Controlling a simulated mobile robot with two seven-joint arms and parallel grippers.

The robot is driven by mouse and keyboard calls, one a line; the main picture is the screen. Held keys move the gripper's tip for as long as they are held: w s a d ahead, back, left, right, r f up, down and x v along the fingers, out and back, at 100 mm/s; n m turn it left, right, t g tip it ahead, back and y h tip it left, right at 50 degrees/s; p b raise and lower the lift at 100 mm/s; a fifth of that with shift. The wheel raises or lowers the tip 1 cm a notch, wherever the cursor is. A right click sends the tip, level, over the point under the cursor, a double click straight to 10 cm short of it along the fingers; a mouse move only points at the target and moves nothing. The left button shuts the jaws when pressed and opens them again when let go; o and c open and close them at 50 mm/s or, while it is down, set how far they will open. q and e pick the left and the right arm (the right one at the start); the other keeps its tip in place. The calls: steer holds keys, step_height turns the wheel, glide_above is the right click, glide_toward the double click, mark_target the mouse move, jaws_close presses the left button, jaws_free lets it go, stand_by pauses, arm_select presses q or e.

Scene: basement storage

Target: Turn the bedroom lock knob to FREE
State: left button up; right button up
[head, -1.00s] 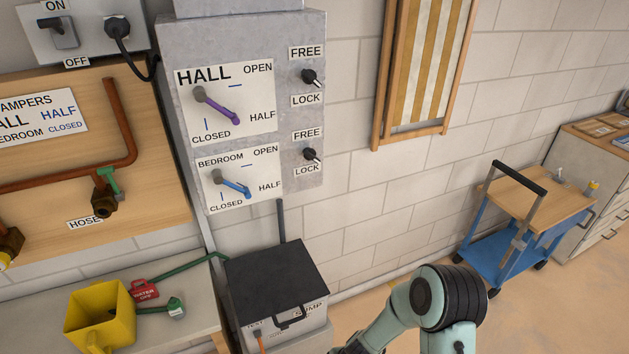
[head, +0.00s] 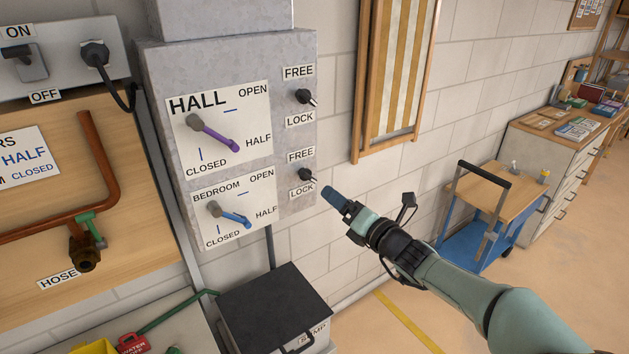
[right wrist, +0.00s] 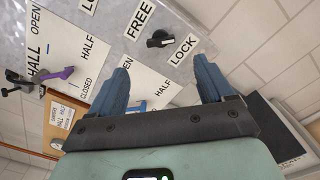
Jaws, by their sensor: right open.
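The bedroom lock knob (head: 307,175) is a small black knob on the grey panel, between its FREE label (head: 301,155) above and LOCK label (head: 302,191) below. Its light-tipped pointer is toward the lower right, on the LOCK side. In the right wrist view the knob (right wrist: 160,39) shows beyond the fingertips, between FREE and LOCK. My right gripper (head: 332,196) is just right of and below the knob in the head view. Its blue fingers (right wrist: 161,64) are open with nothing between them, apart from the knob. My left gripper is not in view.
The hall lock knob (head: 305,97) is above on the same panel. The purple hall lever (head: 214,133) and blue bedroom lever (head: 233,217) stand out to the left. A black-lidded box (head: 275,305) is below. A folded striped chair (head: 395,75) hangs to the right.

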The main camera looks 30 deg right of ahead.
mark_target(311, 178)
steer(key=w, duration=0.3)
steer(key=w+p, duration=0.1)
steer(key=w, duration=0.3)
steer(key=w+a+p, duration=0.1)
steer(key=w, duration=0.3)
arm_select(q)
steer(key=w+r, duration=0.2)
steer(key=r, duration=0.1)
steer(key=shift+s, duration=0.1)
arm_select(e)
steer(key=c, duration=1)
